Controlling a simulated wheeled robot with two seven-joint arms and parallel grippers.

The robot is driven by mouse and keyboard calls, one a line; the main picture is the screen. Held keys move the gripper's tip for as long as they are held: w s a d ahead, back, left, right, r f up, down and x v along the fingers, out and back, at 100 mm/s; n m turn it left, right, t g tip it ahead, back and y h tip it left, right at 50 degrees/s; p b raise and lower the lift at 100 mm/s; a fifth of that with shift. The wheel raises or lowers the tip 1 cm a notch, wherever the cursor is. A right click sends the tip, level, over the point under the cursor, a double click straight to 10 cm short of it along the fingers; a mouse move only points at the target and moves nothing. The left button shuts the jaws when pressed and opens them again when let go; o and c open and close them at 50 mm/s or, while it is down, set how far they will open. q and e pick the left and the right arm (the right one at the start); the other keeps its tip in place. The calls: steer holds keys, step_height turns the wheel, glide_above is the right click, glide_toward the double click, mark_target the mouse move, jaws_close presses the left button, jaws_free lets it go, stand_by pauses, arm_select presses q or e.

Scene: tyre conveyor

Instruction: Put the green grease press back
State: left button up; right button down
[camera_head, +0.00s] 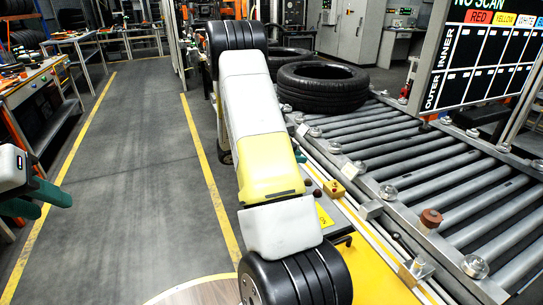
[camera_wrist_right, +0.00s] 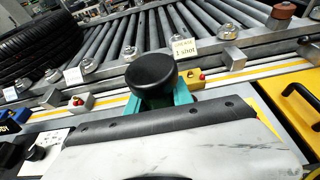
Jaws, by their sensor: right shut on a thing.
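My right gripper (camera_wrist_right: 184,94) is shut on the grease press, whose round black top (camera_wrist_right: 153,74) shows in the right wrist view. Its body is hidden below the top and behind my wrist, so I cannot see its green colour apart from the teal fingers. The press is over the near side of the conveyor, close to the yellow-edged rail. In the head view my right arm covers most of this gripper, and only a bit of teal (camera_head: 300,157) shows. My left gripper (camera_head: 38,201), with teal fingers, is at the left edge, apparently open and empty.
A tyre (camera_head: 322,87) lies on the roller conveyor (camera_head: 400,145). A yellow button box (camera_head: 334,189) and a brown-red knob (camera_head: 431,217) sit along its near rail. A workbench (camera_head: 35,82) stands at the left. The grey floor (camera_head: 125,170) between is clear.

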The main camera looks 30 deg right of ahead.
steer(key=shift+f, duration=1.35)
steer(key=c, duration=1.1)
jaws_free()
